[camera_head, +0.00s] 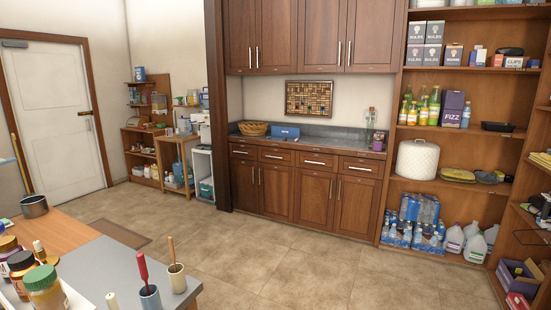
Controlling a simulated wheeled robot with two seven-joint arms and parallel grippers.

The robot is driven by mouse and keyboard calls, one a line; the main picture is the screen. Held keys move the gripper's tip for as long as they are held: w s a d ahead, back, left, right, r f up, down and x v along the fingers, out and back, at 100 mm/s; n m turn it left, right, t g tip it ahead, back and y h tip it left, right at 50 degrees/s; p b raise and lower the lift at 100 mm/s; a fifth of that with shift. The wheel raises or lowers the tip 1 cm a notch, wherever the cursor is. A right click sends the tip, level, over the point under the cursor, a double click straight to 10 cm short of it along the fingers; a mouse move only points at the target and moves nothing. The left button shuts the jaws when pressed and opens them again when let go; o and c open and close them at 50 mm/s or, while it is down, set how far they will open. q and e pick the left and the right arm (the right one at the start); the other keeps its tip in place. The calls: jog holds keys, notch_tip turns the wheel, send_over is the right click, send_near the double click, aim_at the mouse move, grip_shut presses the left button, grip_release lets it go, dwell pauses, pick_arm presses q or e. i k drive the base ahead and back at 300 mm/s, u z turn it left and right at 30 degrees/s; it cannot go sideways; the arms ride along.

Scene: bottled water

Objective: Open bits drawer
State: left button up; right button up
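No drawer in view carries a label that I can read, so I cannot tell which one is the bits drawer. A row of several wooden drawers runs under the grey countertop of the cabinet at the back. They include a left drawer (243,149), a drawer beside it (275,154), a wider drawer (314,158) and a right drawer (361,164). Each has a metal bar handle and looks shut. Neither of my grippers shows in the head view.
A grey table (115,262) with paint jars and brush cups is at the near left. A shelf unit (456,85) with bottles and boxes stands at right. The countertop (345,146) holds a basket (254,129) and a blue box (285,133). Tiled floor (250,250) before the cabinet is clear.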

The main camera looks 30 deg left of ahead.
aim_at(280, 156)
jog(key=u, duration=0.7)
jog(key=i, duration=3.8)
jog(key=u, duration=1.15)
jog(key=i, duration=1.5)
jog(key=z, duration=1.3)
